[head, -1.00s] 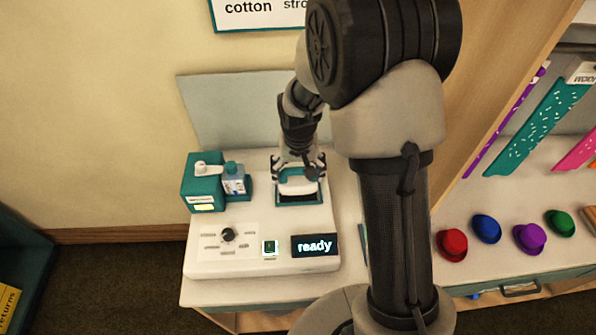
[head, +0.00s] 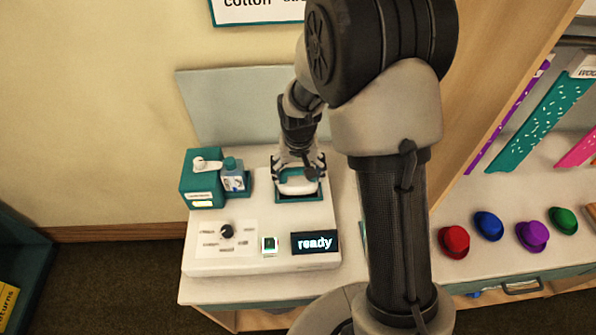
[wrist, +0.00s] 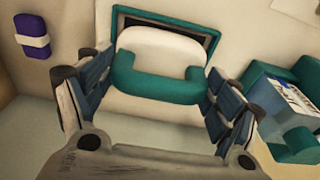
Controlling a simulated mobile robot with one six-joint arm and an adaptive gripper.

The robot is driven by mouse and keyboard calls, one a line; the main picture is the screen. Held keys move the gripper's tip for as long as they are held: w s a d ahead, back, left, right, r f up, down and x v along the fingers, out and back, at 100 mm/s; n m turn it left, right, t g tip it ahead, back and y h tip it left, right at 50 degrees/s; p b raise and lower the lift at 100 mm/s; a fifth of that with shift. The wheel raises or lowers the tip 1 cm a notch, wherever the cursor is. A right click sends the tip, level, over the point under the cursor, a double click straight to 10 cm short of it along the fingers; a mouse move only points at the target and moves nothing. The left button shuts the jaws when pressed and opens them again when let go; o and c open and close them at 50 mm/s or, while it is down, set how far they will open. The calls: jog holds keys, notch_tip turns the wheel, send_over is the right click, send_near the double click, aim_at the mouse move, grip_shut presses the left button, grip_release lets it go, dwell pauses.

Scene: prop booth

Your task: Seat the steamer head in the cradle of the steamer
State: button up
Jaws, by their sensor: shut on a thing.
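The steamer head is a white rounded piece (head: 298,187) with a teal handle (wrist: 160,84). My gripper (head: 299,170) is above it; in the wrist view my fingers (wrist: 152,90) stand on either side of the teal handle, shut on the head. The cradle is a teal-rimmed dark recess (head: 302,200) in the top of the white steamer (head: 272,215). The head is at the cradle, its white body covering much of the recess. Dark recess shows past the head's far edge in the wrist view (wrist: 196,40). I cannot tell whether the head rests fully on the bottom.
The steamer's panel has a black dial (head: 227,232), a lit green switch (head: 269,245) and a display reading "ready" (head: 315,243). A teal tank unit with a bottle (head: 203,180) stands at the left. Coloured hats (head: 488,226) sit on the counter at the right.

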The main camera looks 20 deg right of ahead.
jog(key=shift+f, duration=0.15)
jog(key=shift+f+b, duration=0.45)
dwell(0.3)
jog(key=o, duration=1.5)
jog(key=shift+r, duration=0.1)
jog(key=r, duration=0.4)
jog(key=s+r, duration=0.1)
jog(key=r, duration=0.6)
jog(key=shift+s+a+r, duration=0.15)
jog(key=shift+s+r, duration=0.05)
jog(key=shift+r, duration=0.2)
